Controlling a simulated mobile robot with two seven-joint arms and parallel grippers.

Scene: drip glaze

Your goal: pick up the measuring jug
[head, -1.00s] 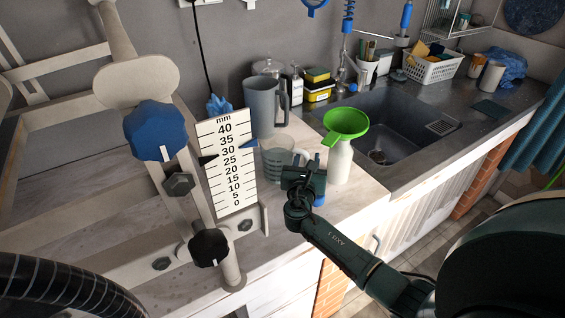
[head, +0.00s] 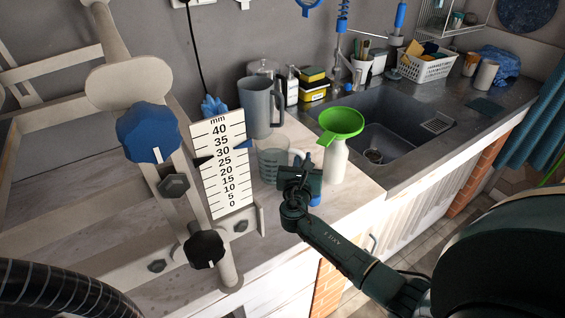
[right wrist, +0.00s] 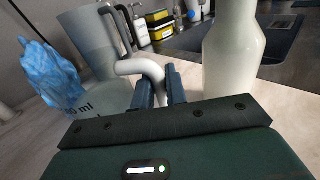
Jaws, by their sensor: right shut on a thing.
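The measuring jug (head: 270,162) is clear, with dark markings, and stands upright on the counter beside the white scale board. It also shows in the right wrist view (right wrist: 92,98), partly hidden by my gripper, with "ml" printing and a pale curved handle. My right gripper (head: 297,172) is at the jug's right, near side. In the right wrist view its two fingers (right wrist: 163,84) are closed on the handle, one on each side. I cannot tell whether the jug's base is off the counter. My left gripper is not in view.
A white bottle (head: 335,163) with a green funnel (head: 341,121) stands close to the right of my gripper. A grey pitcher (head: 256,108) stands behind the jug. The scale board (head: 223,170) and its frame block the left. The sink (head: 392,115) lies right.

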